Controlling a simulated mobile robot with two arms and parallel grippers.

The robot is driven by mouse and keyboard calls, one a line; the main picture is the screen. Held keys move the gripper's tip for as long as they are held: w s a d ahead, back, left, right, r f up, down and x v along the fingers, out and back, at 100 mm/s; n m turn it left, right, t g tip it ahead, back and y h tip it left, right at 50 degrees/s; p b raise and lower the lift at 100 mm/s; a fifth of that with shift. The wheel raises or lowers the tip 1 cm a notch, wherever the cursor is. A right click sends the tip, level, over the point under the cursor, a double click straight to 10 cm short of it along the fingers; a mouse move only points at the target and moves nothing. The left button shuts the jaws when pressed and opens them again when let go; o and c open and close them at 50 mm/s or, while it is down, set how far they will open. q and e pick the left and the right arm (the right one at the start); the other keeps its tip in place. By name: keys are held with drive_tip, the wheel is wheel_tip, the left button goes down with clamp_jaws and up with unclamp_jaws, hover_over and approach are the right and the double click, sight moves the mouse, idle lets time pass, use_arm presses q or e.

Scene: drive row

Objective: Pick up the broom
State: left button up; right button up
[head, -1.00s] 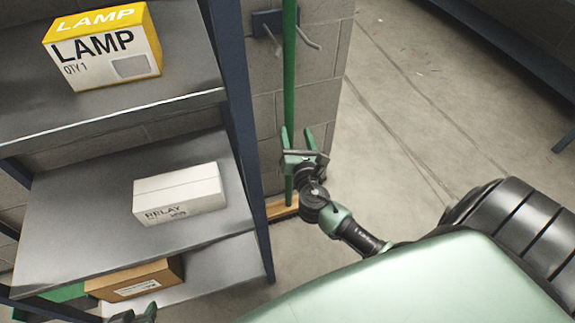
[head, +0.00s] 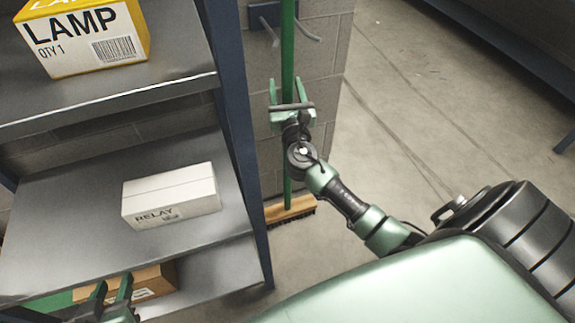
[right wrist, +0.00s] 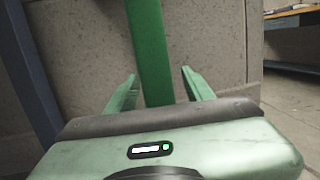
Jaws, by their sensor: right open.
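The broom has a green upright handle (head: 288,45) and a wooden head (head: 290,210) with dark bristles at floor level, against the block wall. My right gripper (head: 290,84) is open, with one finger on each side of the handle. In the right wrist view the handle (right wrist: 148,50) stands between the fingers (right wrist: 158,82), with a gap on both sides. Part of the handle is hidden behind my right gripper and wrist. My left gripper (head: 113,281) is at the lower left, open and empty, by the lower shelves, far from the broom.
A blue wall bracket (head: 264,14) with prongs is beside the upper handle. A metal shelf rack with a blue post (head: 237,120) stands left of the broom, holding a LAMP box (head: 85,38), a RELAY box (head: 170,195) and a brown box (head: 154,280). Floor at right is clear.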

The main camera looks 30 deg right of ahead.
clamp_jaws()
idle(1.1)
drive_tip(key=shift+r, duration=0.15)
